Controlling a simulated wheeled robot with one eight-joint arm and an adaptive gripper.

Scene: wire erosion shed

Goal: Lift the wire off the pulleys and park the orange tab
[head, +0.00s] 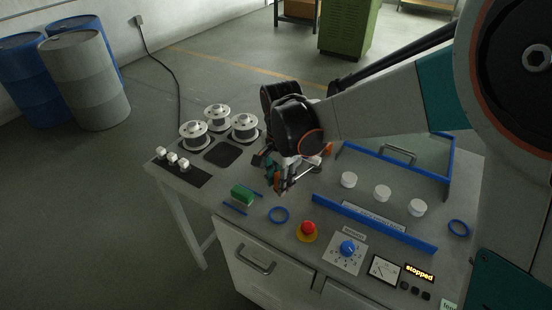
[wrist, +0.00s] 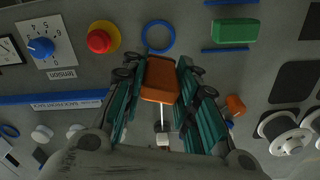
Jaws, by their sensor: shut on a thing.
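My gripper (head: 281,188) is shut on an orange block, the orange tab (wrist: 160,80), between its teal fingers in the wrist view. It is over the bench, behind the blue ring and left of the pulleys. A thin pale rod or strand (wrist: 163,118) runs from the tab towards my wrist.
A green block (head: 242,195) lies between two blue strips, near a blue ring (head: 279,215). A red button (head: 308,230), blue dial (head: 347,248) and display reading "stopped" (head: 420,272) line the front. Spools (head: 196,134) stand at left, a blue frame (head: 447,165) behind.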

